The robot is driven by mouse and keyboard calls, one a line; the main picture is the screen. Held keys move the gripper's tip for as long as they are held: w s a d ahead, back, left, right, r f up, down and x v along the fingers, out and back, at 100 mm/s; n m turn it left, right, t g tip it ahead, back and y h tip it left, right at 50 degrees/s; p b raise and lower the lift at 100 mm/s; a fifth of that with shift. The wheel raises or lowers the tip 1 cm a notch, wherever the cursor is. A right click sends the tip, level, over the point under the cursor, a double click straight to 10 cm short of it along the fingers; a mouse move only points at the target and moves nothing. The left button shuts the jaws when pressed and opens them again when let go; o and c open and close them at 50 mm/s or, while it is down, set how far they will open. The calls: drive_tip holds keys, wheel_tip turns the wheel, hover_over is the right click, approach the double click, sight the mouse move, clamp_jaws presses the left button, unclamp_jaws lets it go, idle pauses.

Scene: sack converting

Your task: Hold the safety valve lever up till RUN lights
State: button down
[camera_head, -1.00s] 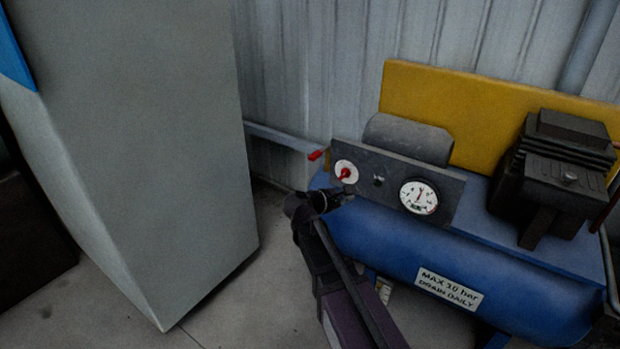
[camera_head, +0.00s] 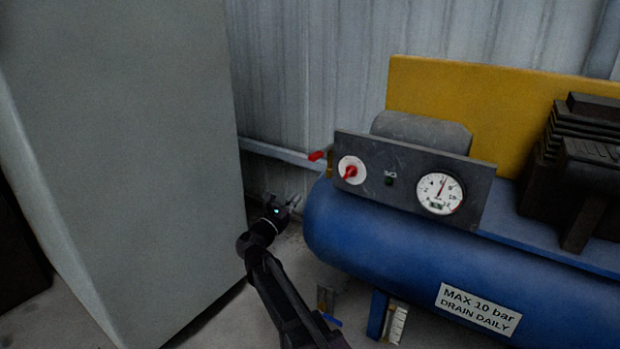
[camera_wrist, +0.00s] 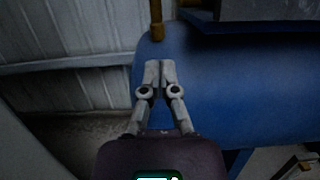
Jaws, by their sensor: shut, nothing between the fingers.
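The red lever (camera_head: 316,156) sticks out to the left of the compressor's dark control panel (camera_head: 415,165), beside a small brass fitting. Part of a brass fitting (camera_wrist: 156,22) shows at the top of the wrist view. The panel carries a small dark green lamp (camera_head: 389,181) under a label too small to read; it does not look brightly lit. My gripper (camera_head: 293,202) is shut and empty, below and left of the red lever, clear of it. In the wrist view my fingertips (camera_wrist: 159,70) are together in front of the blue tank's end.
The blue tank (camera_head: 400,240) fills the right. A red knob (camera_head: 350,171) and a round gauge (camera_head: 439,194) sit on the panel. A tall grey cabinet (camera_head: 130,150) stands close on the left, a corrugated wall (camera_head: 300,70) behind. A narrow gap lies between cabinet and tank.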

drive_tip(key=shift+w+a, duration=0.1)
drive_tip(key=shift+a, duration=0.15)
drive_tip(key=shift+w, duration=0.1)
drive_tip(key=p, duration=0.6)
approach(324, 151)
drive_tip(key=shift+w+d+f, duration=0.25)
drive_tip(key=shift+w+d, duration=0.25)
drive_tip(key=shift+w, duration=0.3)
drive_tip(key=shift+w+d+f, duration=0.2)
drive_tip(key=shift+w+d, duration=0.25)
drive_tip(key=shift+w, duration=0.4)
drive_tip(key=shift+d, duration=0.1)
drive_tip(key=shift+r+p, duration=0.1)
drive_tip(key=shift+p, duration=0.25)
